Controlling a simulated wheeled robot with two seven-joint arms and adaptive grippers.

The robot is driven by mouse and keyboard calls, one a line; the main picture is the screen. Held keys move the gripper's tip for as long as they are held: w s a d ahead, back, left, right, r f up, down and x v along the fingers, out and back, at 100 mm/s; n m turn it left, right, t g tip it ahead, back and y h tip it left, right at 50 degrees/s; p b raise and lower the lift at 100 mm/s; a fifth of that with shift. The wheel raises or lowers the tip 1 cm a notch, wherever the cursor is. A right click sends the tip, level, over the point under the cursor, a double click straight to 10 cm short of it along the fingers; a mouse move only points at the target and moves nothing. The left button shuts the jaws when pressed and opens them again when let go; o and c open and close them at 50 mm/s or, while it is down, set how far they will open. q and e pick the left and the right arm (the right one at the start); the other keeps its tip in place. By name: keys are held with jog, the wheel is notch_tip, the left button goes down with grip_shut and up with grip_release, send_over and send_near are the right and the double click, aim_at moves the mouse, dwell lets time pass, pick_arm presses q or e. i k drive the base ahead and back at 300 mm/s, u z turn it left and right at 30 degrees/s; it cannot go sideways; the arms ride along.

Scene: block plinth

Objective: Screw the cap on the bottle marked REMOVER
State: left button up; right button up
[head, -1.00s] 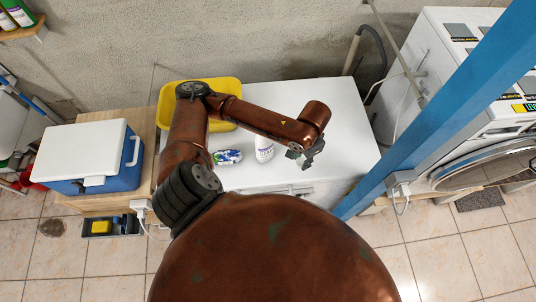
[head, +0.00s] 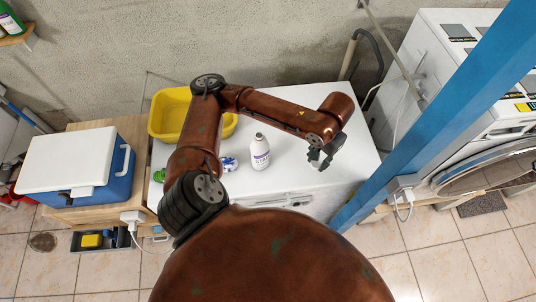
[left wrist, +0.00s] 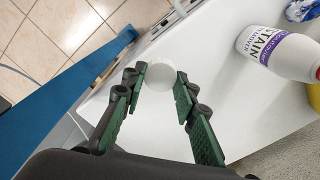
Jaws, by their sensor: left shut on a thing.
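The bottle marked REMOVER (head: 260,155) is white with a purple-and-white label. It stands upright on the white worktop (head: 290,108), and its narrow top shows in the head view. Its label also shows at the right of the left wrist view (left wrist: 272,45). My left gripper (head: 318,162) is to the right of the bottle, apart from it. In the left wrist view its green-padded fingers (left wrist: 160,82) are shut on a round, whitish cap (left wrist: 158,73). The cap cannot be made out in the head view. My right gripper is not in view.
A yellow tub (head: 166,118) stands at the back left of the worktop. A blue-and-white item (head: 229,164) lies left of the bottle, partly behind my arm. A blue cooler (head: 118,182) stands further left. A blue post (head: 445,110) rises at the right.

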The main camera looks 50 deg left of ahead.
aim_at(260, 149)
jog(key=z, duration=0.5)
jog(key=k, duration=1.8)
jog(key=u, duration=1.1)
jog(key=i, duration=1)
